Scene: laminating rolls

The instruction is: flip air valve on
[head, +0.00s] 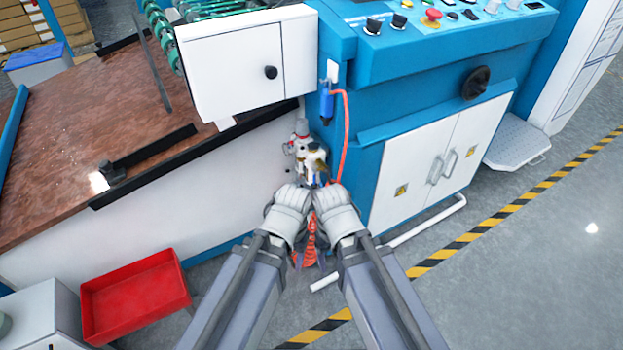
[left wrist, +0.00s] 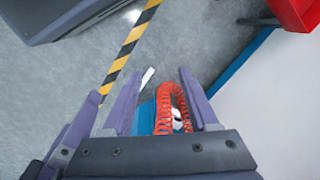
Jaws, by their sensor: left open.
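The air valve unit (head: 312,160) is a small cluster of white and brass-coloured fittings low on the machine, beside the blue cabinet. My two wrists are side by side just in front of it and hide its lower part. My left gripper (left wrist: 158,88) is open and points down towards the floor. An orange coiled hose (left wrist: 170,105) shows between its fingers in the left wrist view; I cannot tell whether they touch it. The hose also shows between my wrists in the head view (head: 311,245). My right gripper's fingers are mostly hidden behind its wrist.
A blue cabinet with white doors (head: 425,165) stands to the right, with a control panel (head: 440,30) above. A white box with a black knob (head: 245,65) overhangs the valve area. A red tray (head: 137,297) is at lower left.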

